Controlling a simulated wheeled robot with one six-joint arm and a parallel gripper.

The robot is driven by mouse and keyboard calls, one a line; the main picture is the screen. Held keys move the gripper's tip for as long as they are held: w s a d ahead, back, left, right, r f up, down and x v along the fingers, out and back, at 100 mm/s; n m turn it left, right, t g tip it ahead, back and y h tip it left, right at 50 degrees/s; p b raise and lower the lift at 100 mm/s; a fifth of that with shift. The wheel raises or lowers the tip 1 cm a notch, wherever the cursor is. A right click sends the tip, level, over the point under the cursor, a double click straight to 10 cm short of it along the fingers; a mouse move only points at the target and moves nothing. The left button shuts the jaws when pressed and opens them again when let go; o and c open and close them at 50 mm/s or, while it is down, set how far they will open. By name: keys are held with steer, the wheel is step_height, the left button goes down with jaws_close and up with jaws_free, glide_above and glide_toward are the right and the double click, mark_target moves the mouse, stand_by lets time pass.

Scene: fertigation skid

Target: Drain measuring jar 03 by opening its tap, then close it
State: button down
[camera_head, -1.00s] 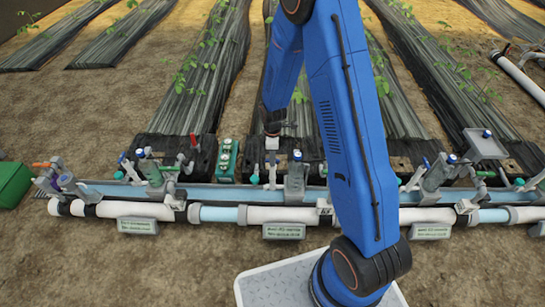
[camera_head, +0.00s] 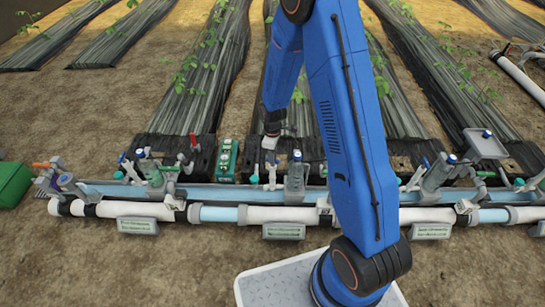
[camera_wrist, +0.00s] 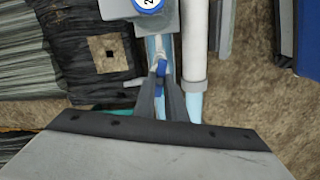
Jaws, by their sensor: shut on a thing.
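My gripper (camera_wrist: 160,84) is shut on a small blue tap handle (camera_wrist: 160,67), at the pale pipe below a grey fitting. The round blue-rimmed tag (camera_wrist: 148,4) on that fitting is cut by the top edge; what shows looks like a 2, so I cannot confirm a 03. In the head view my gripper (camera_head: 269,160) reaches down just left of the middle grey jar stand (camera_head: 296,176), with its blue-topped tag. The fingertips are too small there to show the grip. The liquid level in the jar cannot be seen.
Similar jar stands are at the left (camera_head: 153,172) and right (camera_head: 436,176) along the blue pipe. A teal unit (camera_head: 227,160) stands close left of my gripper, near a red-handled valve (camera_head: 193,141). White pipes (camera_head: 290,215) with grey label plates (camera_head: 284,232) run in front.

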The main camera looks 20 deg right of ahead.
steer(key=m, duration=1.1)
steer(key=shift+m, duration=1.9)
steer(key=c, duration=1.8)
jaws_free()
step_height(320, 180, up, 17)
steer(key=shift+r, duration=0.2)
